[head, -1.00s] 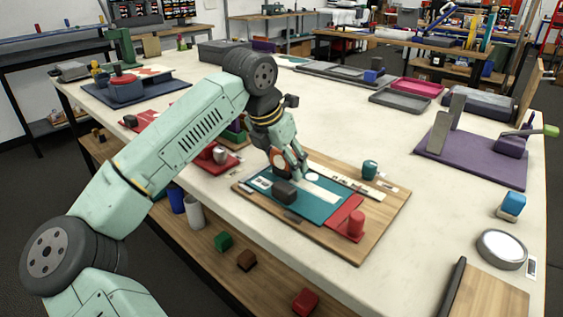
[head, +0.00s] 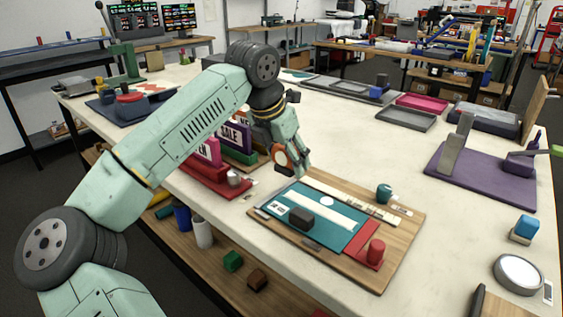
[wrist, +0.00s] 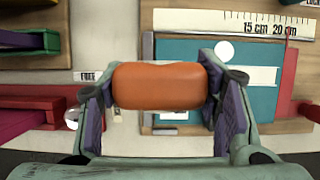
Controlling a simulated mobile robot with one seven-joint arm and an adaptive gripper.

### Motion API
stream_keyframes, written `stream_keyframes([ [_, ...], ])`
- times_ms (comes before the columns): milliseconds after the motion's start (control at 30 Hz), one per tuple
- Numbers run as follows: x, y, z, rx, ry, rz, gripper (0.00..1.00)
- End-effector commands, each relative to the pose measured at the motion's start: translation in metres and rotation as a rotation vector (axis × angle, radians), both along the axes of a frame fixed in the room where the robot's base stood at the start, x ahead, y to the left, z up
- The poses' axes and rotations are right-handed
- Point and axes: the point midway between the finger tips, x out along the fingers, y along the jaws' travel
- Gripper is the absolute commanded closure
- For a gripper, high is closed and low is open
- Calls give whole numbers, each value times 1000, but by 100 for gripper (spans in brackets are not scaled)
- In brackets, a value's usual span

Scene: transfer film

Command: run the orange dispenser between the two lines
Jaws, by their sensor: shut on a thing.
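The orange dispenser (wrist: 160,86) is in my gripper (wrist: 162,90), with a pad pressed on each end in the wrist view. In the head view my gripper (head: 293,163) holds the dispenser (head: 280,157) in the air by the back left corner of a wooden board (head: 392,240). A teal sheet (head: 335,239) with a white strip (head: 318,214) and a white round spot lies on the board. A dark block (head: 301,217) rests on the sheet. In the wrist view the teal sheet (wrist: 264,102) is partly hidden behind the dispenser and right finger. I cannot make out the two lines clearly.
A red piece with a red knob (head: 375,251) is at the board's right end. A teal knob (head: 384,193) and a ruler strip (head: 352,202) are along its back. Red and magenta sign stands (head: 212,172) are close on the left.

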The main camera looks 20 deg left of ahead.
Motion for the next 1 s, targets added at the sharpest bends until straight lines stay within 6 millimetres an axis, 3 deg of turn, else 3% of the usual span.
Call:
stream_keyframes([
  [267,2,-8,25,1,-1,-6,68],
  [1000,2,-9,25,0,-1,-7,68],
])
